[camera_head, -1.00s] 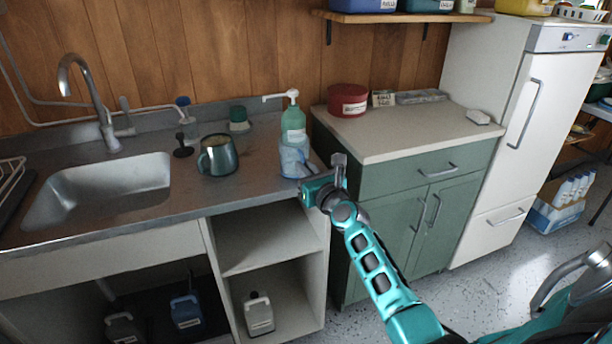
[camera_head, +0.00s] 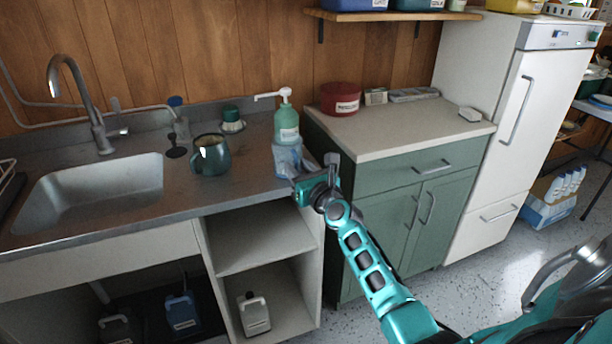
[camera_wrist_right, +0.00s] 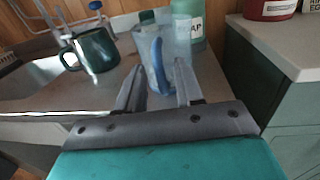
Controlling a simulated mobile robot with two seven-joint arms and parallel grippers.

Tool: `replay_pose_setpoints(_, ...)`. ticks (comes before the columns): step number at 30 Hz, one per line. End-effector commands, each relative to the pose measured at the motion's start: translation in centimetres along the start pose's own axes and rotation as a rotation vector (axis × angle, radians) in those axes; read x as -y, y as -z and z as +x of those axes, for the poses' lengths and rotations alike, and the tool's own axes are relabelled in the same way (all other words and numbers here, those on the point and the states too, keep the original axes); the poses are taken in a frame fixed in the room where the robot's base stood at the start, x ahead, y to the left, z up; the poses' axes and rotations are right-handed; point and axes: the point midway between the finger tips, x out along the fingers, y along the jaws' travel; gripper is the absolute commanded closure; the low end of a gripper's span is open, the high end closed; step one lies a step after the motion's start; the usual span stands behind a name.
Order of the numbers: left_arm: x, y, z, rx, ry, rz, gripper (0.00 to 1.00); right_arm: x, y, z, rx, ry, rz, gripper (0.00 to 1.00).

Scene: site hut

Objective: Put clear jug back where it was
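The clear jug (camera_head: 286,159), which looks bluish, stands upright near the right end of the grey sink counter (camera_head: 240,184), just in front of the green soap pump bottle (camera_head: 286,124). In the right wrist view, the jug's blue handle (camera_wrist_right: 157,64) points toward me. My right gripper (camera_head: 309,181) is at the jug's near right side, by the counter edge. In the right wrist view, its two fingers (camera_wrist_right: 158,88) are apart, one on each side of the handle, with gaps showing. I cannot tell whether they touch the jug. My left gripper is not in view.
A dark green mug (camera_head: 211,155) stands left of the jug, beside the sink (camera_head: 90,200). A green-capped container (camera_head: 232,120) is behind. The green cabinet (camera_head: 410,190) rises right of the counter, carrying a red tub (camera_head: 340,99). The counter between mug and jug is clear.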

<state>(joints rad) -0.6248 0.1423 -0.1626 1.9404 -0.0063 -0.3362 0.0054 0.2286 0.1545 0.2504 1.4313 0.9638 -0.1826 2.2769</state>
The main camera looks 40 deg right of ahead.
Motion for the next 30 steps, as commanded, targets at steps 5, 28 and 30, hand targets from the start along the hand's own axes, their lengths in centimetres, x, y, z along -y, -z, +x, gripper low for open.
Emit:
replay_pose_setpoints(5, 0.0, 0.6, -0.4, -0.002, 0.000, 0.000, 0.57, -0.1, -0.1, -2.0, -0.003, -0.001, 0.002, 0.64)
replay_pose_setpoints(28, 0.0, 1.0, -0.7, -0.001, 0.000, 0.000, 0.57, -1.2, 1.1, -12.7, -0.036, -0.031, -0.185, 0.64)
replay_pose_setpoints(30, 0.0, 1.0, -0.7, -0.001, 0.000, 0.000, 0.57, -2.5, 2.5, -13.5, -0.069, -0.070, -0.385, 0.64)
